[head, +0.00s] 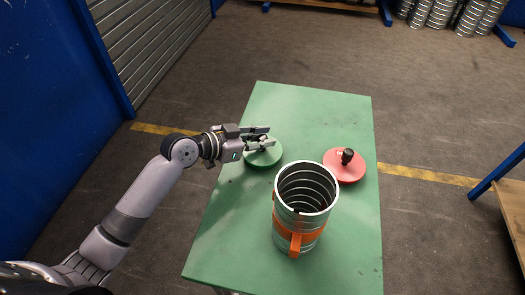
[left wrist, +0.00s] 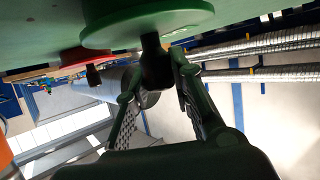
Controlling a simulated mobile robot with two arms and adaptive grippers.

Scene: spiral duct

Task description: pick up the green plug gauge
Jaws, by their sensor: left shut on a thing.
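The green plug gauge (head: 262,158) is a round green disc at the upper left of the green table. Its black knob is mostly hidden by my gripper in the head view. In the left wrist view the green disc (left wrist: 145,22) hangs at the top of the picture, with the black knob between the fingers. My left gripper (head: 268,138) is over the disc and shut on the knob; its fingers also show in the left wrist view (left wrist: 158,72). I cannot tell whether the disc touches the table. My right gripper is not in view.
A spiral duct (head: 305,185) with an orange band stands upright on the table (head: 310,105), right of and nearer than the green gauge. A red plug gauge (head: 345,168) with a black knob lies to the right. The table's far end is clear.

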